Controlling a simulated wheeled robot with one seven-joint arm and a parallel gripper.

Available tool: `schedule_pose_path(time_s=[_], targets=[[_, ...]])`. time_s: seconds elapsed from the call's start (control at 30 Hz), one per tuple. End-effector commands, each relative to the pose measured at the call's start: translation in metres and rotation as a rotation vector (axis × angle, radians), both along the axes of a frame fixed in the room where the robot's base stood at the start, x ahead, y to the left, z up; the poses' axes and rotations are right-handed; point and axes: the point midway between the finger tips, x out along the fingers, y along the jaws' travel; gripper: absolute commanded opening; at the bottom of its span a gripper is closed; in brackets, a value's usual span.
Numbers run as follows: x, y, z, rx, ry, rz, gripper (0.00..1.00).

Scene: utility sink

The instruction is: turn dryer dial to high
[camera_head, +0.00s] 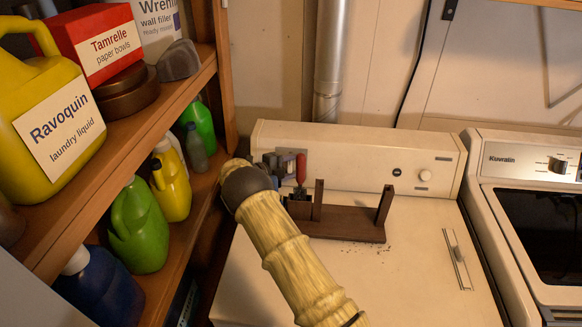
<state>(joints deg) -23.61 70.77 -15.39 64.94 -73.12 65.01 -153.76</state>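The dryer (300,270) is a cream-white machine in the middle, with a raised control panel (350,148) along its back. A round white dial (424,175) sits on the right part of the panel, apart from my gripper. I cannot read its setting. My gripper (287,172) is at the left end of the panel, partly behind the dark wrist joint of my straw-coloured arm. Grey, black and red parts show there. I cannot tell whether its fingers are open or shut, or whether they touch the panel. The panel behind it is hidden.
A dark wooden rack (345,228) with uprights stands on the dryer top close to my gripper, with dark crumbs nearby. A second machine (510,260) with its own knob stands at the right. Wooden shelves (150,150) with bottles crowd the left. The dryer's top right is clear.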

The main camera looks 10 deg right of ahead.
Motion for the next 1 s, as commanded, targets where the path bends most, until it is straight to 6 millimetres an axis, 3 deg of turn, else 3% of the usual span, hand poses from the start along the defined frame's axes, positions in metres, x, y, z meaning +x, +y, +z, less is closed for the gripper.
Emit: schedule_pose_path(time_s=[0.07,0.57,1.0], targets=[[0.0000,0.0002,0.0001,0.000,0.000,0.000,0.25],[-0.0004,0.0002,0.0011,0.079,-0.025,-0.031,0.25],[-0.0009,0.0003,0.0019,0.378,-0.121,-0.153,0.25]])
